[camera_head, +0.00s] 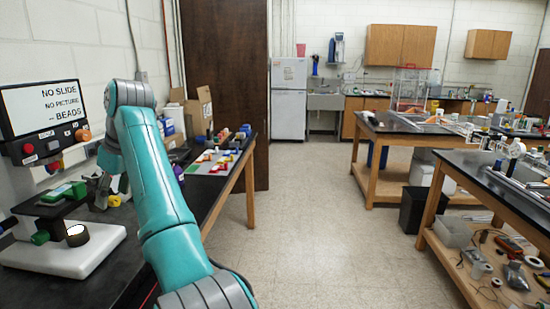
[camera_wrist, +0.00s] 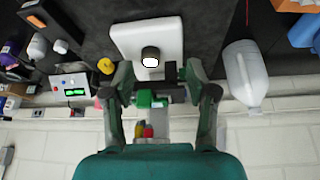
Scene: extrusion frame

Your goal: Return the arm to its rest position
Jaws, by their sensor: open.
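My teal and grey arm reaches forward over the black bench at the left in the head view. My gripper (camera_head: 104,190) is beside the microscope-like stand and partly hidden behind the arm. In the wrist view my gripper (camera_wrist: 159,78) shows two dark fingers spread wide apart, holding nothing. The stand's white base (camera_head: 95,252) carries a round lit lamp (camera_head: 77,235). The base also shows in the wrist view (camera_wrist: 126,38), beyond the fingertips. A green block (camera_wrist: 150,99) appears between the fingers in the picture, apart from them.
A screen (camera_head: 42,108) reading "NO SLIDE" stands above the stand, close to the arm. A translucent jug (camera_wrist: 245,72) and a yellow item (camera_wrist: 105,66) flank the gripper. Small coloured parts lie on a board (camera_head: 214,162) farther along the bench. The floor (camera_head: 310,220) at the centre is clear.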

